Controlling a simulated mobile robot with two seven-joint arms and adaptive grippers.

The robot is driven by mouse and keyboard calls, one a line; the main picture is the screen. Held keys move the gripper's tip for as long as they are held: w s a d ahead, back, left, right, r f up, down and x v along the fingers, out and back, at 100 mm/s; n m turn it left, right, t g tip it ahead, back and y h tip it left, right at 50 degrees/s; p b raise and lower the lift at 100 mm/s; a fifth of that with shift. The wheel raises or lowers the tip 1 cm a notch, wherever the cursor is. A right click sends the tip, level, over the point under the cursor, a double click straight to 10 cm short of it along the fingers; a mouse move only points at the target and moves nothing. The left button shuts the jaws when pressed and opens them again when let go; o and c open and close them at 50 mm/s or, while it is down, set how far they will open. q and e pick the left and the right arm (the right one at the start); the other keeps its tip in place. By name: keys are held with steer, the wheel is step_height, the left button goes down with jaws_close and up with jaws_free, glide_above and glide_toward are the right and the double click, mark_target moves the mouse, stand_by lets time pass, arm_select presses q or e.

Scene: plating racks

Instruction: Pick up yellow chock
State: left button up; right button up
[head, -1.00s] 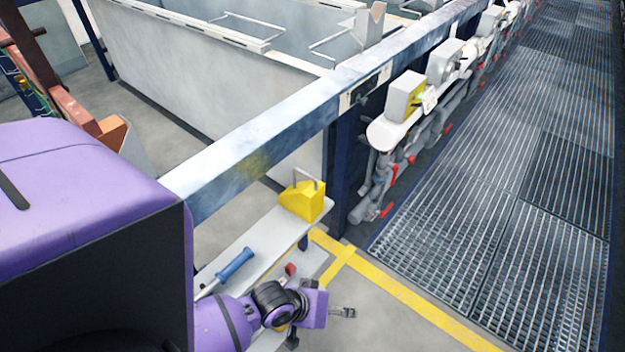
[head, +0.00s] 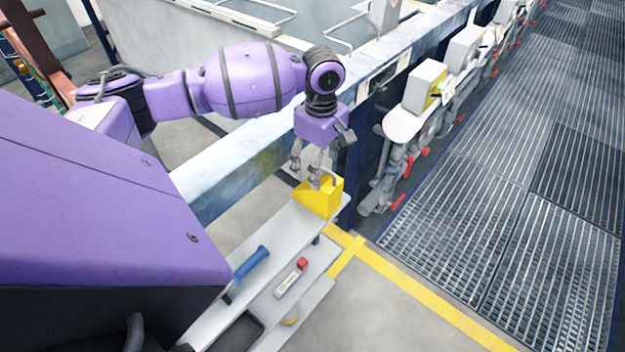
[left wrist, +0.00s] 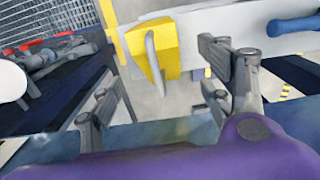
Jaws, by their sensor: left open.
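The yellow chock (head: 319,198) is a wedge-shaped block with a grey handle on top. It stands at the far end of a light grey shelf (head: 268,226) in the head view. My left gripper (head: 306,176) hangs over the chock with its fingers pointing down. It is open, and one finger appears close to the handle; I cannot tell whether it touches. In the left wrist view the chock (left wrist: 154,48) and its handle are beyond the fingertips, toward the top, and the gripper (left wrist: 156,95) has nothing between its fingers. My right gripper is not in view.
A blue-handled tool (head: 251,263) lies on the same shelf, nearer me. A lower shelf holds a small red-ended item (head: 291,278). A long steel beam (head: 235,172) runs behind the chock. Pipes with red levers (head: 398,203) and a metal grating (head: 480,190) are to the right.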

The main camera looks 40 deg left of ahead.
arm_select(q)
steer(key=shift+f, duration=0.25)
steer(key=f, duration=0.2)
steer(key=shift+d+f, duration=0.3)
steer(key=shift+f, duration=0.05)
steer(key=f, duration=0.3)
steer(key=shift+a+f+b, duration=0.25)
steer(key=shift+f+b, duration=0.05)
steer(key=shift+f, duration=0.05)
steer(key=shift+w+f, duration=0.1)
steer(key=shift+f, duration=0.1)
steer(key=shift+c, duration=0.4)
steer(key=c, duration=1.7)
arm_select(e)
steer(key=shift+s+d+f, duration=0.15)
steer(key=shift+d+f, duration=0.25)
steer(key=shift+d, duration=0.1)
